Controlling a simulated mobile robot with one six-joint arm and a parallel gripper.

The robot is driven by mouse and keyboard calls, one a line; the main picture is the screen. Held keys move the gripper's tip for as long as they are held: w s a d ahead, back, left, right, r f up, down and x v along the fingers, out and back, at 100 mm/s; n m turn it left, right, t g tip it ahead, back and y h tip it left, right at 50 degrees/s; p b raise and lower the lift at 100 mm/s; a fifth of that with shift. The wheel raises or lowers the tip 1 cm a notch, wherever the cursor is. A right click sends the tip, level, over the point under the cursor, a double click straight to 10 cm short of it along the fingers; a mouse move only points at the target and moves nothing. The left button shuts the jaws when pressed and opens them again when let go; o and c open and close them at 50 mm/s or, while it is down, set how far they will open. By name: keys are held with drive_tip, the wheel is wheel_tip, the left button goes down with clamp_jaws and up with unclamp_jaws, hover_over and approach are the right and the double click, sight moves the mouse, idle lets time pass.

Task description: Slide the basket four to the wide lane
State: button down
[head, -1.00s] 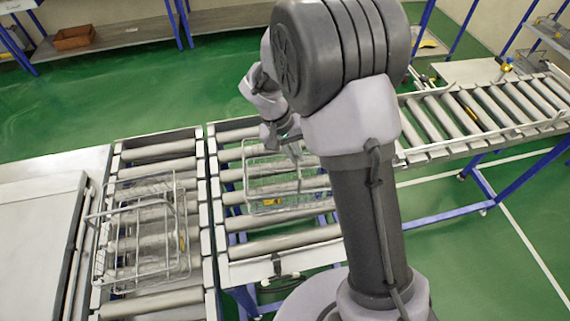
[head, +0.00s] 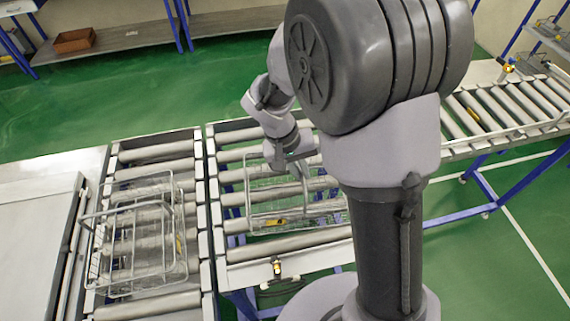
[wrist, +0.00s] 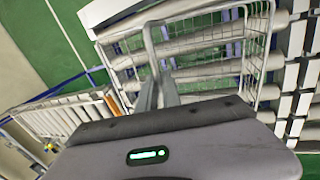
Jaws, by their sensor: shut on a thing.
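A wire basket (head: 262,226) with a small yellow tag sits on the rollers of the right-hand lane (head: 240,254). My gripper (head: 305,203) is shut on a wire of this basket, at its right part in the head view. The wrist view also shows the fingers (wrist: 157,80) closed at the basket's wire side (wrist: 215,22). A second wire basket (head: 135,240) stands on the left-hand lane (head: 155,148), apart from my gripper. I cannot read any number on either basket. My arm hides part of the right-hand lane.
A metal rail divides the two lanes. A small yellow and black fitting (head: 276,267) sits at the right-hand lane's near edge. Another roller conveyor (head: 510,105) runs off to the right. A flat grey surface (head: 35,235) lies left of the lanes. Rollers nearer than the held basket are clear.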

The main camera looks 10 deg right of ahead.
drive_tip(key=shift+s+b, duration=0.75)
drive_tip(key=shift+s, duration=2.05)
drive_tip(key=shift+f, duration=0.1)
drive_tip(key=c, duration=1.5)
unclamp_jaws()
drive_tip(key=shift+o, duration=0.2)
wheel_tip(320, 180, up, 8)
drive_tip(key=p, duration=0.6)
drive_tip(key=shift+r+p, duration=0.2)
drive_tip(key=shift+p, duration=0.1)
drive_tip(key=shift+f, duration=0.1)
drive_tip(key=shift+w, duration=0.1)
